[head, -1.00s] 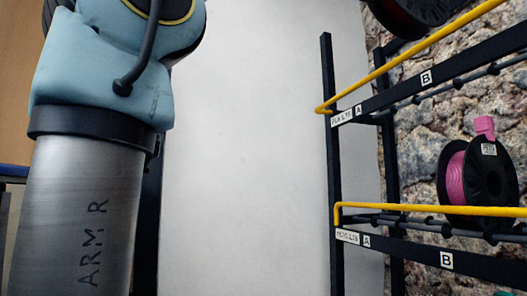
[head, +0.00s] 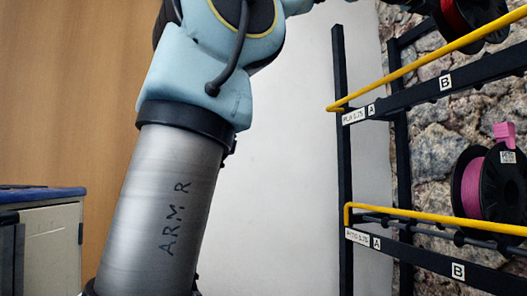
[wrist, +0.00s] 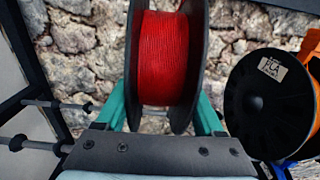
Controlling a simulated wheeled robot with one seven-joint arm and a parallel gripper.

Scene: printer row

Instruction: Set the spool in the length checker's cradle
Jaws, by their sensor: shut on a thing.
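In the wrist view, a spool of red filament (wrist: 168,60) with dark flanges stands between the teal fingers of my gripper (wrist: 166,108). The gripper is shut on it, one finger along each flange. The fingertips are partly hidden by the spool. In the head view, a red spool (head: 463,14) shows at the top right by the upper rack level, cut by the frame edge. I cannot tell for sure whether it is the held one. My gripper is not clear in the head view. The length checker and its cradle are not in view.
A dark rack (head: 345,150) with yellow rails stands at the right, before a stone wall. A pink spool (head: 485,185) sits on its lower level. An orange spool with a black flange (wrist: 268,100) is close right of the held spool. A grey cabinet (head: 50,245) stands lower left.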

